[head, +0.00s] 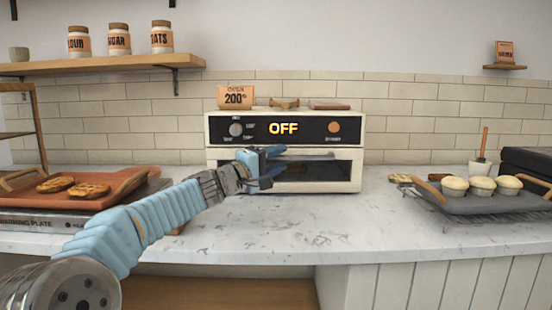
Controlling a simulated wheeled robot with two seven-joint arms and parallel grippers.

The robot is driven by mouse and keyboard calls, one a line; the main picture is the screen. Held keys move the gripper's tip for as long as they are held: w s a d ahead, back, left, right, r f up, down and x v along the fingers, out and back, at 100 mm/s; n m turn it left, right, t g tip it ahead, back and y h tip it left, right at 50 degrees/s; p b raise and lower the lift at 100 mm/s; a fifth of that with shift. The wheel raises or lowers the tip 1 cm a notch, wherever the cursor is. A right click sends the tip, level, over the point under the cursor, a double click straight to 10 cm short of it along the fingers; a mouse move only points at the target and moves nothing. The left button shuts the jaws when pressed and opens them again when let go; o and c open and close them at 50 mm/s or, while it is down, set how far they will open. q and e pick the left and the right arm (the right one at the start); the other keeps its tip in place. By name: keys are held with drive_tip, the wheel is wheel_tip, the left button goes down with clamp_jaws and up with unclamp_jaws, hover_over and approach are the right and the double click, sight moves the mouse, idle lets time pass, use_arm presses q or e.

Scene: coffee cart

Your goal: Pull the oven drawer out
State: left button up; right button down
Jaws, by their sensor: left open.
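The oven (355,170) is a cream box with a black control panel reading "OFF", standing on the marble counter against the tiled wall. Its drawer front (318,170) has a dark window and a horizontal bar handle (312,157) across the top. The drawer looks closed. My left gripper (274,168) is open in front of the left part of the drawer, near the handle's left end. The gripper hides that end, so I cannot tell whether its fingers touch or surround the bar. My right gripper is not in view.
An orange tray (110,196) with pastries is at the left, on a warming plate (40,222). A dark tray (470,203) with pale muffins (481,185) is at the right. A sign (235,97) stands on the oven. The marble counter (330,220) before the oven is clear.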

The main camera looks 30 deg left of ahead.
use_arm(q)
clamp_jaws()
drive_tip(key=s+d+b, duration=0.5)
drive_tip(key=s, duration=0.4)
drive_tip(key=s+d+b, duration=0.5)
drive_tip(key=s+d, duration=0.1)
drive_tip(key=s, duration=0.3)
drive_tip(key=shift+s+d, duration=0.2)
drive_tip(key=shift+s, duration=0.1)
